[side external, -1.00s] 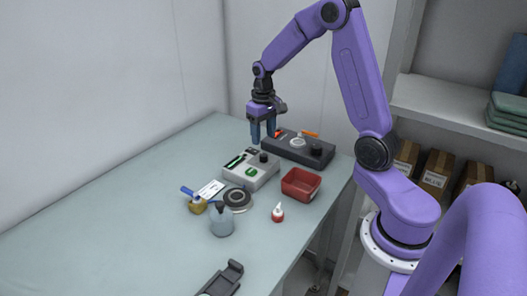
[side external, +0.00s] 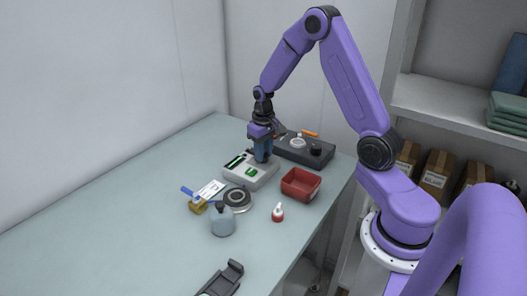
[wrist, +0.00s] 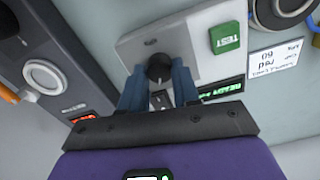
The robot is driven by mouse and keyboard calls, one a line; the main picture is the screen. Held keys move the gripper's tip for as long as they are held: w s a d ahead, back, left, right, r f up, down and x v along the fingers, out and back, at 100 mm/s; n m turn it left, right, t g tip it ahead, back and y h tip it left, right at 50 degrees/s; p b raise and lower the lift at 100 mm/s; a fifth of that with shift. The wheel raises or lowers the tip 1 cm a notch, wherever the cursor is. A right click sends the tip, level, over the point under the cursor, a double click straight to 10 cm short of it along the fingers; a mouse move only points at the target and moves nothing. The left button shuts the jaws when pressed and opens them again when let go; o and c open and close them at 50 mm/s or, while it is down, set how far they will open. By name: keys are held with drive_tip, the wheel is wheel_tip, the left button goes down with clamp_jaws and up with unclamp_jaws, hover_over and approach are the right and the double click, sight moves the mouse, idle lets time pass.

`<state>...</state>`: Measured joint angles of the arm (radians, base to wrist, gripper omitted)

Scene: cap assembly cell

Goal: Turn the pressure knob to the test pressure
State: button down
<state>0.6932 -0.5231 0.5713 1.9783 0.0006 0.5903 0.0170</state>
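The pressure knob (wrist: 159,67) is black and round, on the light grey tester (wrist: 205,35) with a green TEST button (wrist: 225,38) and a green-lit display (wrist: 222,89) that seems to read READY. My gripper (wrist: 160,70) is down at the knob, its blue fingers one on each side of it. The fingers look very close to the knob; whether they touch or grip it I cannot tell. In the side view my gripper (side external: 263,158) stands over the tester (side external: 240,178) and hides the knob. A white card (wrist: 274,57) shows upside-down print, apparently with 60.
A dark grey box (side external: 290,150) with a round white fixture (wrist: 43,77) and red-lit display stands behind. A red bin (side external: 301,184), small red-and-white bottle (side external: 278,212), grey bottle (side external: 223,222) and black round piece (side external: 238,198) lie nearby. The left table is clear.

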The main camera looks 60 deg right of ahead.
drive_tip(key=c, duration=1.9)
unclamp_jaws()
drive_tip(key=shift+m, duration=0.4)
drive_tip(key=shift+o, duration=0.2)
drive_tip(key=m, duration=0.3)
drive_tip(key=shift+m, duration=0.3)
drive_tip(key=m, duration=0.4)
drive_tip(key=shift+m, duration=0.3)
drive_tip(key=o, duration=1.1)
drive_tip(key=shift+c, duration=0.2)
wheel_tip(320, 180, up, 18)
drive_tip(key=shift+f, duration=0.25)
